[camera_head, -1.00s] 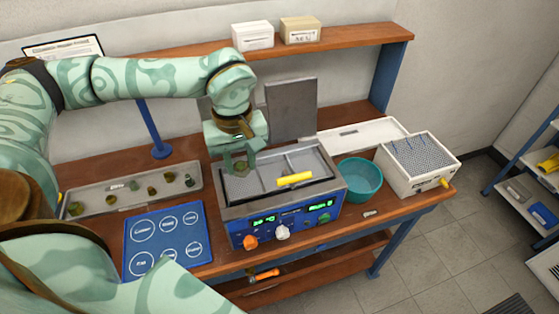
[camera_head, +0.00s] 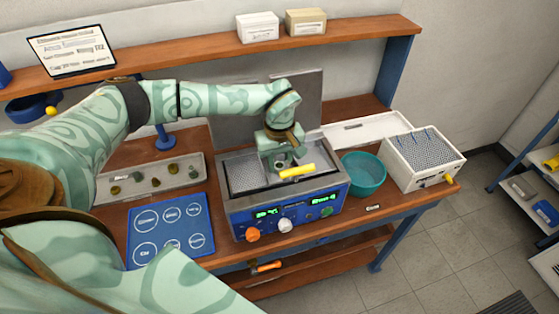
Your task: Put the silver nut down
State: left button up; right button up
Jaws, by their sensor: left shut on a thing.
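My left gripper (camera_head: 283,163) reaches in from the left and points down over the basin of the blue-and-grey bath unit (camera_head: 232,206). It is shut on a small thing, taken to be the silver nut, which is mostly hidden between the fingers. The gripper is just behind and left of the yellow handle (camera_head: 297,171) that lies across the basin. I cannot tell whether the nut touches the mesh (camera_head: 248,175) in the basin. My right gripper is not in view.
A grey tray (camera_head: 110,192) with several small parts and a blue mat (camera_head: 168,232) with labelled circles lie left of the bath. A teal bowl (camera_head: 363,188) and a white box with a blue-pegged mesh top (camera_head: 424,178) stand right. A grey raised panel (camera_head: 308,95) stands behind.

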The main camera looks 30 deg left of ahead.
aim_at(280, 166)
pick_arm(q)
jog(key=shift+f, duration=0.1)
jog(key=o, duration=1.1)
notch_tip(280, 166, up, 12)
jog(key=shift+r, duration=0.15)
